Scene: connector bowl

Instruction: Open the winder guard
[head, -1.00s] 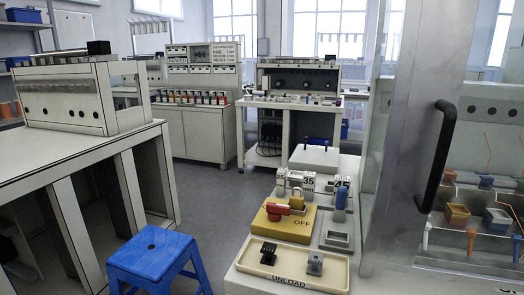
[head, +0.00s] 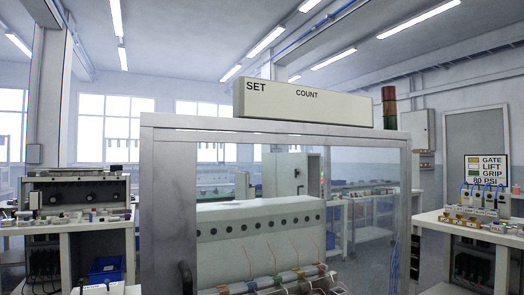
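The winder guard (head: 170,200) is a clear panel in a grey frame and fills the middle of the head view. Its black handle (head: 186,275) shows only in part at the bottom edge, on the panel's left side. Through the panel I see the winder (head: 260,240), a pale body with a row of dark holes and several coloured pieces at its lower front. The guard appears to stand in front of the winder; its lower part is out of view. Neither of my grippers is in view.
A long sign box (head: 310,105) reading SET and COUNT sits on top of the frame, with a signal light (head: 389,107) at its right end. A bench (head: 70,225) stands at left. Another bench (head: 465,230) with valves stands at right.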

